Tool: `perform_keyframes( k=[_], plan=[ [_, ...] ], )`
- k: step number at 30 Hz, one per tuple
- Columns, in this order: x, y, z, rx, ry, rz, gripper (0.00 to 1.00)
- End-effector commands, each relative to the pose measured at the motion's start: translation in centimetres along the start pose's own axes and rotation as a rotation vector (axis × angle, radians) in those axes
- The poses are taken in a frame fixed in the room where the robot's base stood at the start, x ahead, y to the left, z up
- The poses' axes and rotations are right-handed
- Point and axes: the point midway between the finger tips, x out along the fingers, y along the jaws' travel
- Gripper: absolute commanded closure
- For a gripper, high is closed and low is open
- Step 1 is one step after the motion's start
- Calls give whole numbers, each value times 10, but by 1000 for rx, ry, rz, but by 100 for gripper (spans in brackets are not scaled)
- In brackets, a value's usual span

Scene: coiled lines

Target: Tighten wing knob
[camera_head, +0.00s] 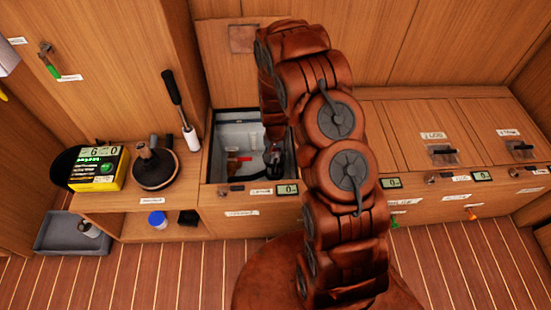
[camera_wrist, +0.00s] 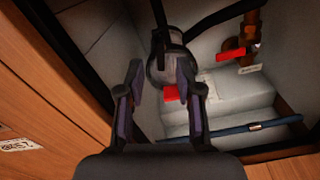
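My gripper (camera_wrist: 160,75) points down into an open locker (camera_head: 215,172) in the bench. Its two fingers are apart, on either side of a dark grey cylindrical fitting (camera_wrist: 163,42) with black hoses. I cannot tell whether they touch it. No wing knob can be made out clearly; the fitting's details are dark and small. A red piece (camera_wrist: 170,94) shows beside the fitting, between the fingers. In the head view my gripper (camera_head: 273,156) is inside the locker's right side, partly hidden by my arm.
A red-handled valve (camera_wrist: 230,54) on a brass pipe and a blue hose (camera_wrist: 235,131) lie close by in the locker. The hinged lid (camera_head: 242,75) stands open behind. A yellow-black box (camera_head: 98,168) and a round dark tool (camera_head: 155,168) sit on the left shelf.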

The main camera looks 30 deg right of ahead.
Motion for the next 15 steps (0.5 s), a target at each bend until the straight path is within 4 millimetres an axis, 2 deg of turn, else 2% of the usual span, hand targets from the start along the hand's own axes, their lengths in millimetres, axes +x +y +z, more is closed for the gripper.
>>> perform_keyframes(
  k=[15],
  plan=[
    [-73, -1, -1, 0, 5, -2, 65]
  ],
)
